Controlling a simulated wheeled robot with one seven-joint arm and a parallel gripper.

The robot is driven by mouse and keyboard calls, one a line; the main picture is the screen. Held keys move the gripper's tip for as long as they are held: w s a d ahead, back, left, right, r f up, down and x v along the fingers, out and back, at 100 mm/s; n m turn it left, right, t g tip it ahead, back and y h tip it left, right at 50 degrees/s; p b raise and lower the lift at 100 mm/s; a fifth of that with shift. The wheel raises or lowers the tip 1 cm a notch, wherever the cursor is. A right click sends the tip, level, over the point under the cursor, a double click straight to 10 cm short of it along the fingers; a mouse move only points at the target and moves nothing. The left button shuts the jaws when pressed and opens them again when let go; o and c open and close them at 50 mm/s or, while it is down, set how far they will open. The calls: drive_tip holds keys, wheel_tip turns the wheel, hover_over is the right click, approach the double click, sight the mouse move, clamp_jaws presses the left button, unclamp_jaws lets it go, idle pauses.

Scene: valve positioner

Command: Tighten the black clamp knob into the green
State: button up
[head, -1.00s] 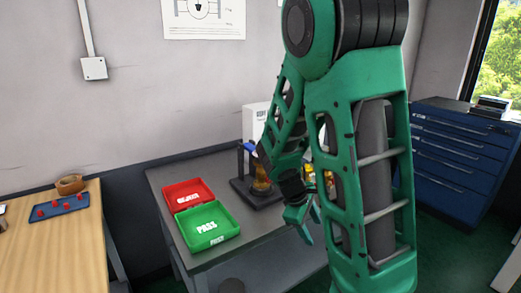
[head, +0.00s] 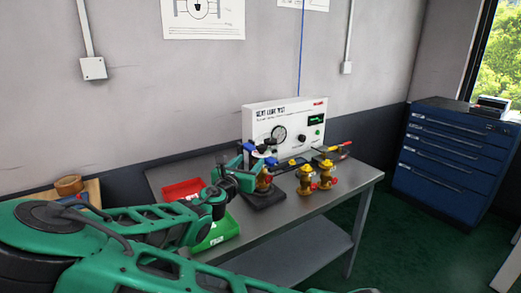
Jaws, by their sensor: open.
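The clamp fixture stands on the grey bench with a black base (head: 266,199) and a brass valve (head: 263,181) in it. Blue parts show near its top. I cannot make out the black clamp knob; my gripper covers part of the fixture's upper left. My gripper (head: 251,166) is open, with green jaws, close at the left of the fixture. I cannot tell whether it touches anything. Behind, the white leak test panel (head: 290,112) carries a round gauge (head: 279,134) and a small green-lit display (head: 316,121). A green zone is too small to see.
Two brass valves with red parts, one (head: 305,181) and another (head: 326,175), stand right of the fixture. A red tray (head: 182,188) and a green tray (head: 224,231) are at left, partly behind my arm. A yellow-handled tool (head: 338,147) lies by the panel.

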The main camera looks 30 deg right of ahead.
sight(259, 149)
drive_tip(key=x, duration=0.3)
drive_tip(key=r+x, duration=0.1)
drive_tip(key=x, duration=0.7)
drive_tip(key=shift+s+d+r, duration=0.25)
drive_tip(key=shift+s+d, duration=0.1)
drive_tip(key=shift+h, duration=0.3)
drive_tip(key=c, duration=1.1)
